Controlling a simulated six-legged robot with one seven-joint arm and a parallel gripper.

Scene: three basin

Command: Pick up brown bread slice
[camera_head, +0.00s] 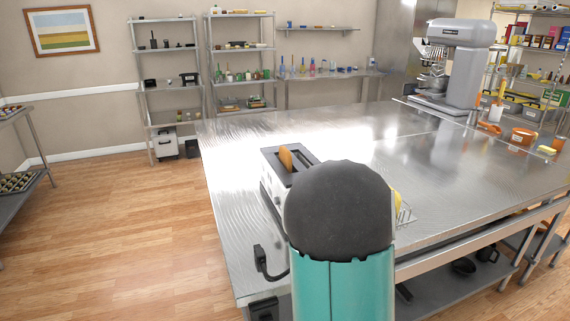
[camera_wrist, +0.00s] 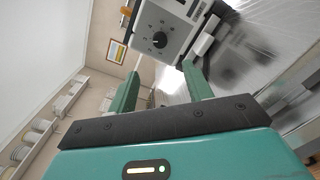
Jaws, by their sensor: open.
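The brown bread slice (camera_head: 286,159) stands upright in a slot of the toaster (camera_head: 270,188), its top part sticking out. The toaster sits on the steel table, partly hidden behind my arm in the head view. In the wrist view the toaster's face with a black knob (camera_wrist: 172,32) is ahead of the fingertips. A small brown patch at its upper left may be the slice; I cannot tell for sure. My gripper (camera_wrist: 160,76) is open, its two green fingers apart with nothing between them. The head view does not show the fingers.
The steel table (camera_head: 350,140) is broad and mostly clear behind and right of the toaster. A grey stand mixer (camera_head: 465,65) and orange containers (camera_head: 523,136) stand at its far right. A yellow item and a wire rack (camera_head: 405,215) are partly hidden beside my arm.

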